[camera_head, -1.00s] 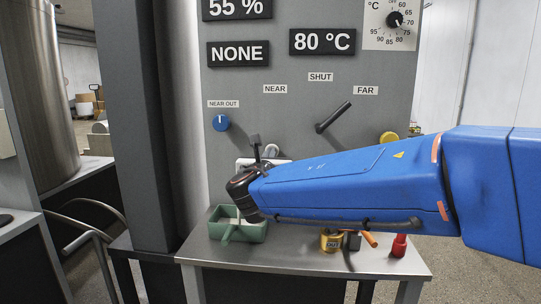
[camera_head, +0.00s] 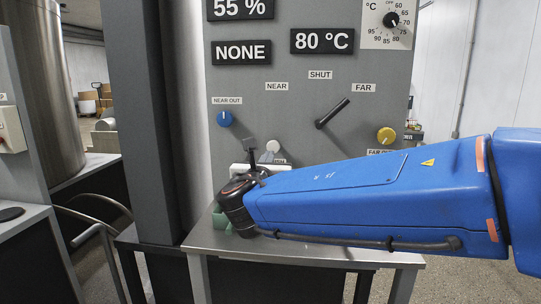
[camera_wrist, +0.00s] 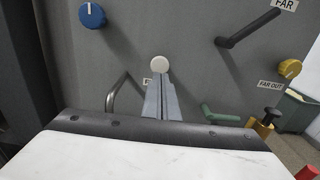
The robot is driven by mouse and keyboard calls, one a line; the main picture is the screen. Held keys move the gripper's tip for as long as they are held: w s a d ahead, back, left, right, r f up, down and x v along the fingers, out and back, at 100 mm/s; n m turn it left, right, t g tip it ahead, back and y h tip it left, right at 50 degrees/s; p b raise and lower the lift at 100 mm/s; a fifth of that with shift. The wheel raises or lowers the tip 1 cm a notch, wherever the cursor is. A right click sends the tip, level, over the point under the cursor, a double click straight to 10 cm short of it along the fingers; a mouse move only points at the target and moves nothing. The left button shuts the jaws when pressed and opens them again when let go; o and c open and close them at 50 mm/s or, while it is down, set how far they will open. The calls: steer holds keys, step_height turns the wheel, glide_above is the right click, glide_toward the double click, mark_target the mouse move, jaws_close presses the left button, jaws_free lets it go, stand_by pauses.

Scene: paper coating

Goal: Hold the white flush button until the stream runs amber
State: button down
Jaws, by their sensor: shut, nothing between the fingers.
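The white flush button (camera_wrist: 160,63) is a small round disc on the grey panel in the wrist view. A bent grey pipe (camera_wrist: 113,92) is left of the fingers. I see no stream in either view, and the area beneath is largely hidden by my arm and gripper body.
The grey panel bears a blue knob (camera_head: 224,118), a black lever (camera_head: 332,113) and a yellow knob (camera_head: 386,135). Displays read NONE (camera_head: 241,52) and 80 °C (camera_head: 322,41). A gold can (camera_wrist: 264,125) and a red object (camera_wrist: 307,173) are at lower right in the wrist view.

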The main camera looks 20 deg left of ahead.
steer(key=shift+v, duration=2.7)
steer(key=w+d+f+m+g+h, duration=0.15)
steer(key=d+m, duration=0.25)
steer(key=d, duration=0.6)
steer(key=w+d+f+m+g+h, duration=0.1)
steer(key=w+d+f+m+h, duration=0.2)
steer(key=d, duration=0.6)
steer(key=w+d+f+m+g+h, duration=0.1)
steer(key=d+f+m+g+h, duration=0.3)
steer(key=d, duration=0.6)
steer(key=s+d+f+m+g, duration=0.1)
steer(key=s+d+f+m, duration=0.3)
steer(key=d, duration=0.5)
steer(key=s+d+f+m+g, duration=0.2)
steer(key=s+d+m, duration=0.1)
steer(key=d+m, duration=0.45)
steer(key=s+d+f+m+g+y, duration=0.1)
steer(key=s+d+f+m+y, duration=0.1)
steer(key=s+f+m, duration=0.3)
steer(key=s+d+f+m+g+y, duration=0.2)
steer(key=s+d+f+m, duration=0.3)
steer(key=s+m, duration=0.6)
steer(key=s+f, duration=0.1)
steer(key=s, duration=0.2)
steer(key=shift+d+f, duration=0.2)
steer(key=shift+d, duration=0.1)
